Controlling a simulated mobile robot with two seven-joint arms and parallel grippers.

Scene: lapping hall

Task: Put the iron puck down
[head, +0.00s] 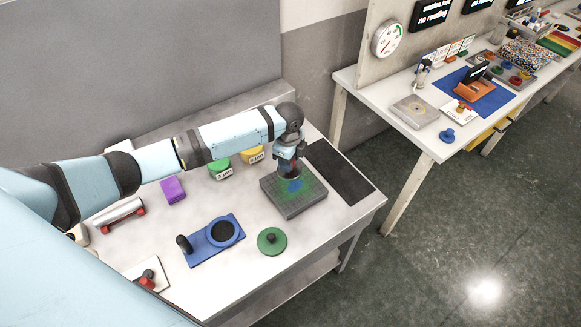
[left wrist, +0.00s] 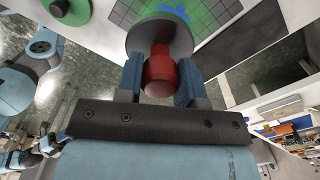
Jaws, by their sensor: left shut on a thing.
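The iron puck (left wrist: 140,35) is a dark grey disc with a red knob (left wrist: 160,72). My left gripper (left wrist: 160,85) is shut on the knob, one finger on each side. In the head view the left gripper (head: 289,158) points down with the puck (head: 289,172) under it, partly hidden by the wrist. The puck is over a square grey plate (head: 306,206) with a green surface and a blue patch. I cannot tell whether the puck touches the plate. My right gripper is not in view.
A green disc with a knob (head: 272,241) and a blue fixture (head: 203,251) are nearer on the table (head: 235,280). Green (head: 221,171) and yellow (head: 251,155) labelled pieces stand behind. A purple block (head: 172,190) is left. A dark mat (head: 340,172) lies right, clear.

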